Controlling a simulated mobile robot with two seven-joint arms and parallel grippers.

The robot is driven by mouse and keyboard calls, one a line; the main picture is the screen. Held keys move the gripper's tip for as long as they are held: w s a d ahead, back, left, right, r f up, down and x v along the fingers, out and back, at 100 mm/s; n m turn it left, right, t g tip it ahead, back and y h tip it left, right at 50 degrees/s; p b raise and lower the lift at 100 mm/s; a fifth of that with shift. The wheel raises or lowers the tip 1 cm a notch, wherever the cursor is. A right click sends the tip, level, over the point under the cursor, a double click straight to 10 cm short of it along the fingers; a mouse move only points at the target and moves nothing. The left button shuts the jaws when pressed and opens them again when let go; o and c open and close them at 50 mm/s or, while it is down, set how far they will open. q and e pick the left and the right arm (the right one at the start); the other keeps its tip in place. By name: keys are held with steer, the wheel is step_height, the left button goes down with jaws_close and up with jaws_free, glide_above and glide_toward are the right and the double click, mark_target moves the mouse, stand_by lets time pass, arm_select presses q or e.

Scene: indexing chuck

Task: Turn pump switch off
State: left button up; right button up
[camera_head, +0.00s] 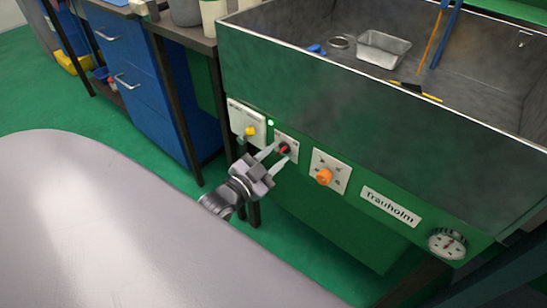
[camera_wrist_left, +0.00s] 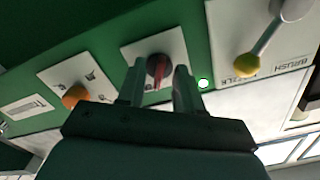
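A switch with a round dark knob and a red pointer bar (camera_head: 285,148) sits on a square white plate on the green front panel; its label is too small to read. It also shows in the left wrist view (camera_wrist_left: 158,68). My left gripper (camera_head: 279,154) is open, with its two pale fingers apart and pointing at the knob. In the left wrist view the fingertips (camera_wrist_left: 159,78) stand on either side of the knob, with a small gap on each side. I cannot tell how deep they reach. My right gripper is not in view.
Left of the switch are a lit green lamp (camera_head: 270,122) and a plate with a yellow-tipped lever (camera_head: 250,130). To the right are an orange knob (camera_head: 324,177) and a dial (camera_head: 448,243). The sink basin (camera_head: 330,80) is above. A blue drawer cabinet (camera_head: 135,85) stands left.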

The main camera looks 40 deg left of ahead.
arm_select(q)
jaws_close()
steer(key=shift+r+n+p, duration=0.1)
steer(key=shift+n+p, duration=0.8)
steer(key=shift+n, duration=0.4)
steer(key=n+p, duration=0.1)
steer(key=n, duration=0.2)
steer(key=shift+d+p, duration=0.1)
steer(key=shift+p, duration=0.25)
steer(key=shift+d+n+p, duration=0.15)
steer(key=shift+n+p, duration=0.6)
steer(key=shift+n, duration=2.45)
